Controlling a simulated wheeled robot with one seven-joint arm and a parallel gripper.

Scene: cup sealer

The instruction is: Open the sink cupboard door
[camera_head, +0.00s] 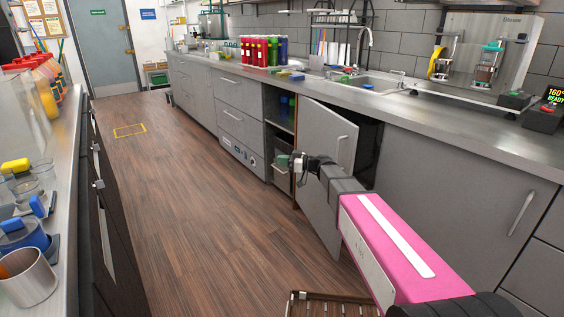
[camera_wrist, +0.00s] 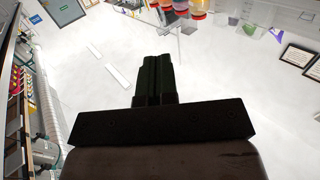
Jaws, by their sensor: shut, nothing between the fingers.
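The sink cupboard door (camera_head: 320,135) is a grey panel below the sink (camera_head: 365,85). It stands partly open, swung out from the counter front, with a dark gap (camera_head: 369,140) along its right side. Its bar handle (camera_head: 339,151) is near the right edge. My forearm hides the lower right part of the door. The wrist view does not show the door.
An open shelf bay (camera_head: 284,112) is left of the door. Closed grey drawers (camera_head: 240,95) run further left, and a closed cupboard (camera_head: 455,185) is at right. A brown slatted item (camera_head: 335,305) is at the bottom.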

